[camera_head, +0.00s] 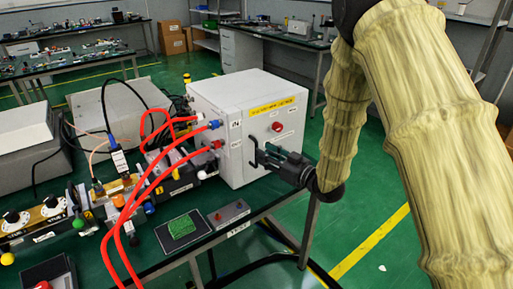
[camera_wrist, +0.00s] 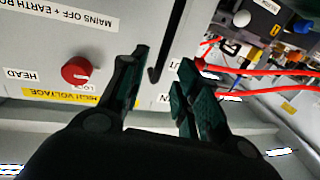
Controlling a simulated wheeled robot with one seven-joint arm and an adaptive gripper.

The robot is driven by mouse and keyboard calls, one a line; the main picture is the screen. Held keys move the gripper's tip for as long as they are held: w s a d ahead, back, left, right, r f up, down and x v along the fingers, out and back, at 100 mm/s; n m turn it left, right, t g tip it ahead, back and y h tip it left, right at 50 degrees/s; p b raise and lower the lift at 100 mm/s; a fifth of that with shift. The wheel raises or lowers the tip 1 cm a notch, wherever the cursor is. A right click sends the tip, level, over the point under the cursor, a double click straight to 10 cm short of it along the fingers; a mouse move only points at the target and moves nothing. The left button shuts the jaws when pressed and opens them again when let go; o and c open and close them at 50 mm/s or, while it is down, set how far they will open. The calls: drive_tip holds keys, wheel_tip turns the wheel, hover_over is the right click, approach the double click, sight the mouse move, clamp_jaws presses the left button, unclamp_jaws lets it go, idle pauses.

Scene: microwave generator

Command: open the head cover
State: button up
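The head cover is a white box (camera_head: 225,125) on the bench in the head view, and it looks closed. Its front carries a red lock knob (camera_head: 277,127) and a yellow label. The knob also shows in the wrist view (camera_wrist: 76,71). A dark handle (camera_wrist: 172,38) runs along the cover. My gripper (camera_head: 264,157) is at the cover's front face near the handle. In the wrist view my gripper (camera_wrist: 165,58) has its fingers apart, and the handle's end shows between the fingertips. I cannot tell whether the fingers touch it.
Red cables (camera_head: 150,190) run from the cover's left side across bench equipment. A small green block (camera_head: 181,226) and a grey box with a red button (camera_head: 229,214) sit near the bench's front edge. The green floor (camera_head: 370,220) on the right is mostly clear.

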sight(256, 166)
drive_tip(key=shift+p+x, duration=0.35)
drive_tip(key=shift+x, duration=2.05)
clamp_jaws()
